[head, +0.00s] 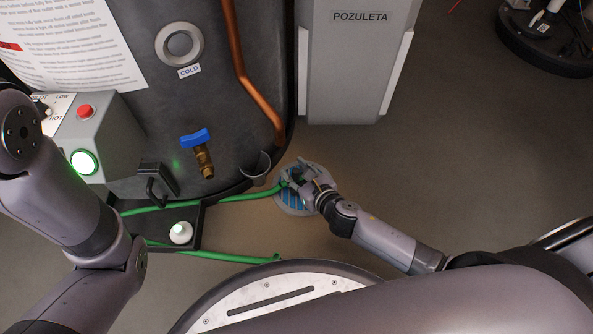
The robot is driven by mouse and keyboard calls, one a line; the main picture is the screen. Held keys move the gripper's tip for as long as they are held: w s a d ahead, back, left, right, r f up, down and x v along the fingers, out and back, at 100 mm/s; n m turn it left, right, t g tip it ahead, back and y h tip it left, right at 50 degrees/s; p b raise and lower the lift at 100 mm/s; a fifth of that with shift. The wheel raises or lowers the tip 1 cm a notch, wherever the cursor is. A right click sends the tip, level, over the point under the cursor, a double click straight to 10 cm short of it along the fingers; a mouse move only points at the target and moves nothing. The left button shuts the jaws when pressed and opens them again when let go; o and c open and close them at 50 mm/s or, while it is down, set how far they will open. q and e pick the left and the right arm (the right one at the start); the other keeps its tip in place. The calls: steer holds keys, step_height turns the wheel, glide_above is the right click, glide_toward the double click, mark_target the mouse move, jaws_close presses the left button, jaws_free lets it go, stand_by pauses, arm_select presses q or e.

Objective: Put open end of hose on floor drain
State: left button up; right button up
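A green hose (240,197) runs along the floor below the heater tank. One end reaches the floor drain (291,204), a round grey plate with a blue grate. My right gripper (291,184) is low over the drain, with its fingers around the hose near that end. The gripper covers the hose tip and part of the drain, so I cannot tell whether the tip touches the grate. Another length of the green hose ends lower down, beside my base. My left arm shows at the left, but its gripper is out of view.
The dark tank (215,110) has a brass valve with a blue handle (196,137) and a copper pipe (250,85). A grey control box (120,135) and a small black tray (200,228) with a white-green item stand left. A grey cabinet (350,75) stands behind.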

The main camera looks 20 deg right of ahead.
steer(key=shift+r, duration=0.1)
steer(key=shift+s+r, duration=0.15)
steer(key=shift+r, duration=0.05)
steer(key=p+v, duration=0.3)
steer(key=v, duration=0.8)
steer(key=shift+s+p, duration=0.3)
steer(key=shift+p, duration=0.1)
steer(key=shift+d+r, duration=0.1)
steer(key=shift+r, duration=0.05)
